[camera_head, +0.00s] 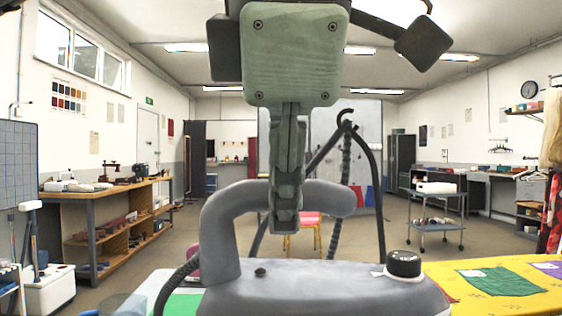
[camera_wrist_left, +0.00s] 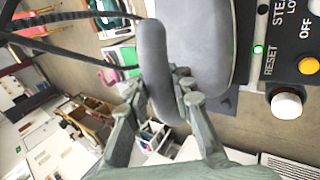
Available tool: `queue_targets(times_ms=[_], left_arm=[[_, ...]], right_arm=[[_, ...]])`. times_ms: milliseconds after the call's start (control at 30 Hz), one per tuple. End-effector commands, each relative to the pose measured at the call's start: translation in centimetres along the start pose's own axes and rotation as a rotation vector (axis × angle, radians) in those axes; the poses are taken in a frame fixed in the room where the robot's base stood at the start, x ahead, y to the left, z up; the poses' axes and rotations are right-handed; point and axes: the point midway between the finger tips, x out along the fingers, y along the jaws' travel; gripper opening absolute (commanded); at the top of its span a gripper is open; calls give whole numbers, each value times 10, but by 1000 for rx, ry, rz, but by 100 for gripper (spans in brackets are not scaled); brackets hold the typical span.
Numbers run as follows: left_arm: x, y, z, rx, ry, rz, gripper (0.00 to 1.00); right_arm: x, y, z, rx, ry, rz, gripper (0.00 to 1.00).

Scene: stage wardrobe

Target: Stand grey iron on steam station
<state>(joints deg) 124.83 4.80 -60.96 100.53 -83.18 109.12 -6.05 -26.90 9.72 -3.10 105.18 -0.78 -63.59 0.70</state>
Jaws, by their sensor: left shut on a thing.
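The grey iron (camera_head: 320,285) fills the lower middle of the head view, its thick curved handle (camera_head: 225,215) on top and a black dial at its right. My left gripper (camera_head: 285,215) comes down from above and is shut on the handle. In the left wrist view, the fingers of the left gripper (camera_wrist_left: 165,100) close around the grey handle (camera_wrist_left: 155,75), with the iron's body (camera_wrist_left: 200,45) beside it. The steam station's control panel (camera_wrist_left: 283,75), with RESET and OFF labels, shows right of the iron; contact between them cannot be told. My right gripper is not in view.
A yellow surface (camera_head: 465,270) with a green cloth (camera_head: 500,281) lies right of the iron. A dark hose (camera_head: 175,285) runs at its left. A wooden workbench (camera_head: 105,195) stands far left and a trolley (camera_head: 436,210) far right.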

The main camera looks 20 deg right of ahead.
Motion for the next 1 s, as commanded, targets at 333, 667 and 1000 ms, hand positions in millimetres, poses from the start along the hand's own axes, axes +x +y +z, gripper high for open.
queue_targets(times_ms=[333,667,1000], left_arm=[[0,0,0,-4,-3,5,0],[4,-3,0,-1,-1,1,39],[3,-2,0,-1,-1,1,43]], right_arm=[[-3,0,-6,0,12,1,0],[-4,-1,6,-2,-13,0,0],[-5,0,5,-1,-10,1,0]])
